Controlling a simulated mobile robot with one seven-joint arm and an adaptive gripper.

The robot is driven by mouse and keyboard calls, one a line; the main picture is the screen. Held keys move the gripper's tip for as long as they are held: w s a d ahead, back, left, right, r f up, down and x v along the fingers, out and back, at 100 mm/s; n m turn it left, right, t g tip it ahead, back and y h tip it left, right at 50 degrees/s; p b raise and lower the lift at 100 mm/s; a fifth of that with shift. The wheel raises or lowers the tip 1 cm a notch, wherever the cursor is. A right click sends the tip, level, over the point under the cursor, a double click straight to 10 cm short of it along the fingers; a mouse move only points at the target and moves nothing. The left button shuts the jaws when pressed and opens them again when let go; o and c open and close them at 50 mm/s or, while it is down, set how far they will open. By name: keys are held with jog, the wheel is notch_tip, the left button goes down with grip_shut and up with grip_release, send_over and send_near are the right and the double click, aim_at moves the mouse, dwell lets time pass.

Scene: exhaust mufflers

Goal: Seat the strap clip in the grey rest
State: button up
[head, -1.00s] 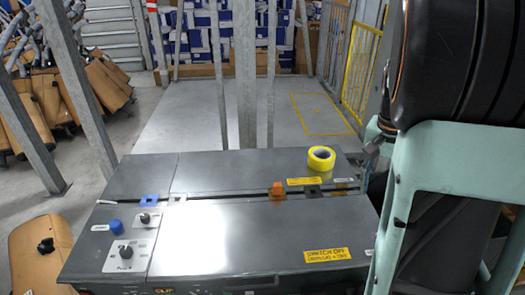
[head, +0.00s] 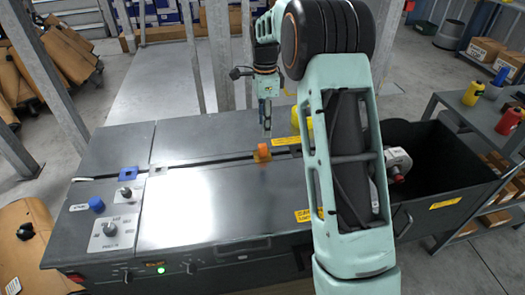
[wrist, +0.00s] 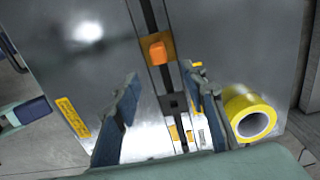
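An orange block, which looks like the strap clip (head: 262,153), sits on the slot of the grey bench. It also shows in the wrist view (wrist: 157,50), on an orange-brown square plate. A dark square with a hole (wrist: 172,102) lies along the same slot, nearer my gripper. A small light grey square (head: 160,168) is on the slot further left, beside a blue square holder (head: 128,173). I cannot tell for sure which square is the grey rest. My gripper (head: 265,118) points down above the bench's far side; its fingers (wrist: 160,75) are apart and empty.
Knobs (head: 110,229) are at the bench's left. A dark bin (head: 445,160) adjoins its right. A shelf with bottles (head: 474,93) stands beyond.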

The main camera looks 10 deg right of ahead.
aim_at(262, 145)
jog(key=shift+f+b, duration=0.55)
jog(key=shift+f, duration=2.25)
jog(key=shift+a+f+b, duration=0.2)
jog(key=shift+f+b, duration=0.15)
jog(key=shift+f, duration=1)
jog(key=shift+a+f+b, duration=0.15)
jog(key=shift+f+b, duration=0.15)
jog(key=shift+f, duration=1)
jog(key=shift+s, duration=0.1)
jog(key=shift+c, duration=0.2)
jog(key=shift+r, duration=0.1)
grip_shut()
